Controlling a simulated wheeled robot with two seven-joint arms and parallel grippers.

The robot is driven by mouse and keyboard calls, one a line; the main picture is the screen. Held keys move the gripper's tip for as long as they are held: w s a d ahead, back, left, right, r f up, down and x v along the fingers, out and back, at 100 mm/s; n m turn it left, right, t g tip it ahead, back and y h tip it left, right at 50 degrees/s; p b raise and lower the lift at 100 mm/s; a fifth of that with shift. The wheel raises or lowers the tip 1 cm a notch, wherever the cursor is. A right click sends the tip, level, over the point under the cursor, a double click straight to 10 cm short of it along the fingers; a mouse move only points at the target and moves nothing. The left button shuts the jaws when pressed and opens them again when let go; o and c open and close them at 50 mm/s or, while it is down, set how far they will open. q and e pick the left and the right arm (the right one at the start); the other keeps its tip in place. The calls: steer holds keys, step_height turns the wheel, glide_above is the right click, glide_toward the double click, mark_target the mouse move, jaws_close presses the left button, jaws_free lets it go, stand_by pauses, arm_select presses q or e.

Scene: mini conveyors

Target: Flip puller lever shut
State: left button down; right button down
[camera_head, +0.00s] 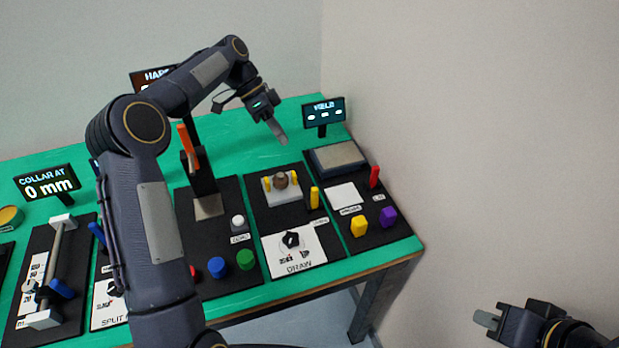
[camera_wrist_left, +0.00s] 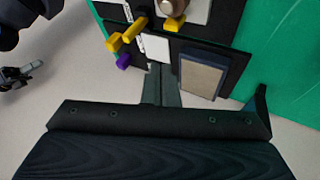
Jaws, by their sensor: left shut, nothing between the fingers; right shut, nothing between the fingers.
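A yellow lever (camera_head: 314,197) stands roughly upright at the block's right side. In the left wrist view a yellow part (camera_wrist_left: 175,22) shows at the top edge beside the metal piece (camera_wrist_left: 171,5); I cannot tell for certain that it is the lever. My left gripper (camera_head: 281,137) is shut and empty, above and behind the puller, touching nothing. It also shows in the left wrist view (camera_wrist_left: 160,84). My right gripper (camera_head: 486,320) is shut and empty, away from the table.
The right-hand panel has a tan pad (camera_head: 337,157), a red lever (camera_head: 374,176), a yellow knob (camera_head: 358,225) and a purple knob (camera_head: 388,217). A small screen (camera_head: 323,116) stands behind. An orange lever (camera_head: 188,147) stands left of the puller. The wall is close on the right.

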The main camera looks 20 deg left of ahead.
mark_target(315, 198)
arm_select(q)
steer(key=shift+f, duration=0.1)
steer(key=x, duration=1)
steer(key=shift+s+d, duration=0.2)
steer(key=shift+s+d+r+p, duration=0.1)
steer(key=shift+s+d+p, duration=0.2)
steer(key=shift+s, duration=0.2)
steer(key=shift+s+d+r+p, duration=0.15)
steer(key=shift+s+d, duration=0.15)
steer(key=shift+s, duration=0.2)
steer(key=shift+s+d+f, duration=0.15)
steer(key=shift+s+d, duration=0.2)
steer(key=shift+s, duration=0.1)
steer(key=shift+s+d+t+b, duration=0.1)
steer(key=shift+s+t+b, duration=0.1)
steer(key=shift+t+b, duration=0.15)
